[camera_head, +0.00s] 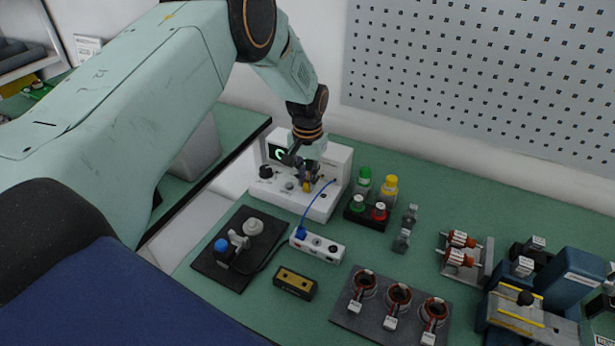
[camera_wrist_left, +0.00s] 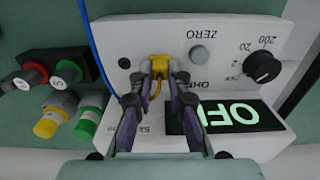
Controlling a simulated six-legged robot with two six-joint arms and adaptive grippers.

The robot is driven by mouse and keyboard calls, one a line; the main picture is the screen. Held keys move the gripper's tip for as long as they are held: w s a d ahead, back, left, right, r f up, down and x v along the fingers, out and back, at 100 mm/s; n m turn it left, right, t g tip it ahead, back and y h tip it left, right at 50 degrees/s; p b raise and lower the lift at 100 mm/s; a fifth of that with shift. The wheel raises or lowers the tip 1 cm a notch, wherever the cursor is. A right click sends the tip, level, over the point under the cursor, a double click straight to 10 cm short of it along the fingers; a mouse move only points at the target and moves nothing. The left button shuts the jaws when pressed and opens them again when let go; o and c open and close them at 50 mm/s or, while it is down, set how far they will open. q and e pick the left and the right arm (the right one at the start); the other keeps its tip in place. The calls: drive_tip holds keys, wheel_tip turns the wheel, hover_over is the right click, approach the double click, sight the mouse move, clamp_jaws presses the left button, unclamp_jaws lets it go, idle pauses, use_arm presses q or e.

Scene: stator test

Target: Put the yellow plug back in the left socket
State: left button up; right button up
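The white tester (camera_head: 322,207) with a lit display stands at the back left of the green bench; its face fills much of the left wrist view (camera_wrist_left: 220,25). My left gripper (camera_head: 308,180) reaches down to its front. In the left wrist view, the fingertips (camera_wrist_left: 158,76) close on both sides of the yellow plug (camera_wrist_left: 158,66), which has a yellow lead. The plug is close to the panel; I cannot tell whether it sits in a socket. A dark socket (camera_wrist_left: 124,63) shows beside it. My right gripper is not in view.
A blue lead (camera_head: 315,203) runs from the tester to a white block (camera_head: 318,247). Green, yellow and red-capped pieces (camera_head: 390,184) stand close to the tester's right. A black tray (camera_head: 222,270), a small black box (camera_head: 295,283) and copper-wound rings (camera_head: 398,294) lie in front.

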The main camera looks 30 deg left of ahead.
use_arm(q)
drive_tip(key=o, duration=0.5)
drive_tip(key=shift+r, duration=0.1)
wheel_tip(320, 180, up, 12)
drive_tip(key=shift+f, duration=0.1)
idle(0.4)
idle(0.5)
